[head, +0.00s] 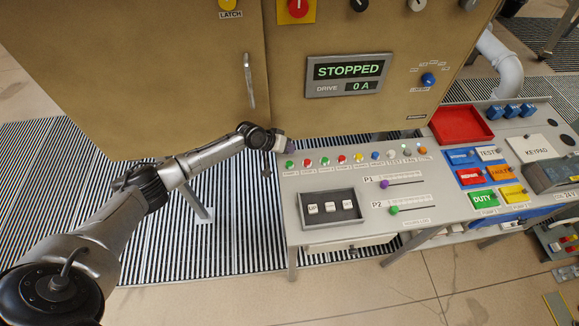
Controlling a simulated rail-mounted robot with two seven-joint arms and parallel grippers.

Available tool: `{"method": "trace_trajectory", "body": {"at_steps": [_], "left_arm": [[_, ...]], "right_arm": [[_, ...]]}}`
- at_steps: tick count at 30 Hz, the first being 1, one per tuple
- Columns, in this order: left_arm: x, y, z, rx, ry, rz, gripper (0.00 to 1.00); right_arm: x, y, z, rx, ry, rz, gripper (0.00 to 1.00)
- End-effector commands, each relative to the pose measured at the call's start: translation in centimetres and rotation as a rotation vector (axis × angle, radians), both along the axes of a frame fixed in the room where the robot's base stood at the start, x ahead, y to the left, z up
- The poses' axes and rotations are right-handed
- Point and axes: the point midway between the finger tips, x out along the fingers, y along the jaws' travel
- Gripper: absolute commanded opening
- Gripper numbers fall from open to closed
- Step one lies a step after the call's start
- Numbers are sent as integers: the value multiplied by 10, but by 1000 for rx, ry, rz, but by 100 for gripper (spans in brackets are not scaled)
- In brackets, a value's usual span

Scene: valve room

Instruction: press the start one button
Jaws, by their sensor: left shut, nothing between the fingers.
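The start one button seems to be the green button (290,164) at the left end of the button row on the grey console (300,182); its label is too small to read surely. My left gripper (283,149) is shut and empty. In the picture it is just above and left of that green button, at the console's back left corner. I cannot tell whether it touches anything. My right gripper is not in view.
More buttons follow to the right: red (307,162), green (325,160), red (341,159) and others. A tan cabinet (180,80) with a STOPPED display (348,74) stands behind. Sliders (388,183) and a keyed tray (332,208) lie nearer on the console.

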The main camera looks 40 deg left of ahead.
Motion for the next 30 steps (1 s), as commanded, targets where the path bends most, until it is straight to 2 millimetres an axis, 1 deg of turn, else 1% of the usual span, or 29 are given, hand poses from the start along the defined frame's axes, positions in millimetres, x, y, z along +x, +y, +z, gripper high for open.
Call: {"method": "trace_trajectory", "body": {"at_steps": [1,3,9,13,30], "left_arm": [[0,0,-13,1,0,1,0],[0,0,-22,0,0,0,0],[0,0,-38,-1,0,1,0],[0,0,-41,-1,0,0,0],[0,0,-41,-1,0,0,0]], "right_arm": [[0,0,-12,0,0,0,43],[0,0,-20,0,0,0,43],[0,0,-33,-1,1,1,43],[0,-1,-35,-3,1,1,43],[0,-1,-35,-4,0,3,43]]}}
